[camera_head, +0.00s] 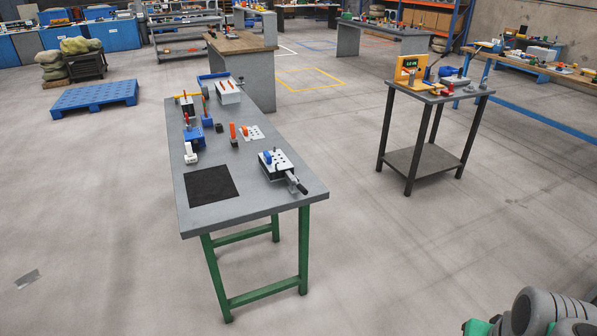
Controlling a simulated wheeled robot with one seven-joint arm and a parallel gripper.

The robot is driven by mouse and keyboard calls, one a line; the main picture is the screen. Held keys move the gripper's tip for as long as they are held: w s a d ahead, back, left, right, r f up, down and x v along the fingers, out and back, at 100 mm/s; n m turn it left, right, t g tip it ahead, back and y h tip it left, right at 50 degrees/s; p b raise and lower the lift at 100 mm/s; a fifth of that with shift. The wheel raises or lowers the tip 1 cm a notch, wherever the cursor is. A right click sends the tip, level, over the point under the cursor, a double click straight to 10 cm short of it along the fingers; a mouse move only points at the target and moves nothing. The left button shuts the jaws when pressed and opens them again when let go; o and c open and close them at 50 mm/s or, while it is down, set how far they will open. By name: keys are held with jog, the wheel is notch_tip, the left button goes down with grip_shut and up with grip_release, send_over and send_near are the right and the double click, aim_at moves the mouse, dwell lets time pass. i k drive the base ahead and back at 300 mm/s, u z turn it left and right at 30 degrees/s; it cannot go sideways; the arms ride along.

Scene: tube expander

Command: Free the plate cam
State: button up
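A grey metal device (276,163) with holes in its top and a blue round part (267,157) sits near the front right of the green-legged workbench (225,217). A black-tipped lever or handle (297,186) sticks out from it toward the bench's right edge. I cannot tell at this size which part is the plate cam or how it is held. My gripper is not in view; only a grey and green part of my own arm shows at the bottom right corner, well away from the bench.
A black mat (210,186) lies at the bench's front left. Orange-handled tools (233,131), a perforated white plate (254,132) and blue clamp-like items (194,138) stand behind it. A small dark-legged table (422,160) stands right. The floor between is clear.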

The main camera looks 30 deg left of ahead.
aim_at(303, 190)
jog(key=u, duration=0.4)
jog(key=i, duration=1.05)
jog(key=u, duration=1.8)
jog(key=i, duration=0.95)
jog(key=u, duration=0.95)
